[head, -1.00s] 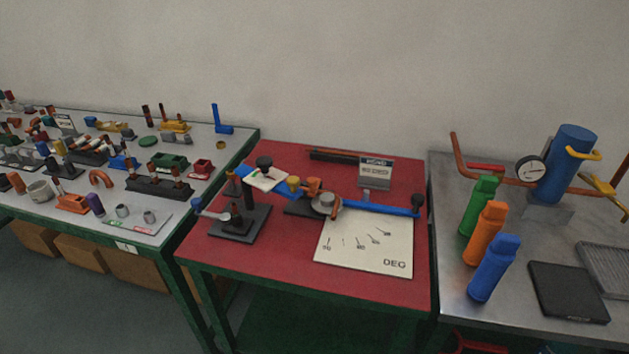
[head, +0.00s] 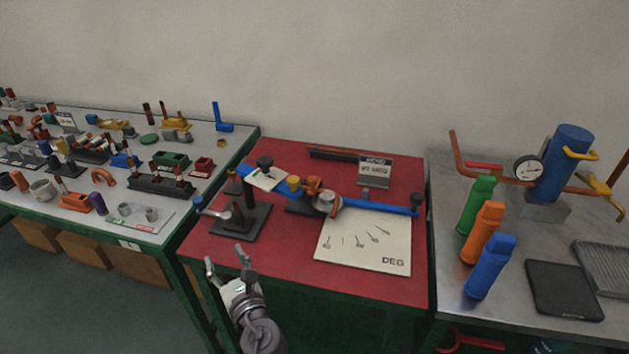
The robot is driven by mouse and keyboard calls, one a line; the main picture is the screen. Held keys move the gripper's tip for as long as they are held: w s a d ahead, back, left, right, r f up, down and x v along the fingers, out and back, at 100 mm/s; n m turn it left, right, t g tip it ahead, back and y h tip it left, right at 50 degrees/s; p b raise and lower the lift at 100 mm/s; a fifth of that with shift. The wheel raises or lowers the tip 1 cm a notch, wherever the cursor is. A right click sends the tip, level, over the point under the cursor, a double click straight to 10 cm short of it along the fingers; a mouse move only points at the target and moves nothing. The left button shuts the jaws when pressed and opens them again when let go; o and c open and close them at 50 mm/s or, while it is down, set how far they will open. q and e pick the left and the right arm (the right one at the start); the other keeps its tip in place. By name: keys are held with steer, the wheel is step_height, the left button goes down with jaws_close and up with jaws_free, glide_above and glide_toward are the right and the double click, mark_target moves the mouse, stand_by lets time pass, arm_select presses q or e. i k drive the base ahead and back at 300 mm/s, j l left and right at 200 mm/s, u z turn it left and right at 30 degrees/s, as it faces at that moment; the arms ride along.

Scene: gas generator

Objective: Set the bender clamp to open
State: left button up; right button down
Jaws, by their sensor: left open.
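The tube bender stands on the red-topped table (head: 285,258) in the middle of the head view. A black stand (head: 240,222) with a small blue-tipped lever (head: 200,202) is at the left. I cannot tell which part is the clamp or how it is set. My left gripper (head: 226,262) is open and empty at the table's front left edge, apart from the bender. My right gripper is not in view.
A white DEG angle plate (head: 365,245) lies at the table's front right. A sign (head: 375,170) stands behind the bar. The left table (head: 150,237) holds many small fittings. The right metal table holds green, orange and blue bottles (head: 491,267) and a gauge (head: 528,170).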

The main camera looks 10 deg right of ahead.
mark_target(313, 182)
steer(key=i+l, duration=0.1)
steer(key=l, duration=0.25)
steer(key=i+l, duration=0.1)
steer(key=l, duration=0.25)
steer(key=i+l, duration=0.1)
steer(key=l, duration=0.25)
steer(key=i+l, duration=0.1)
steer(key=l, duration=0.2)
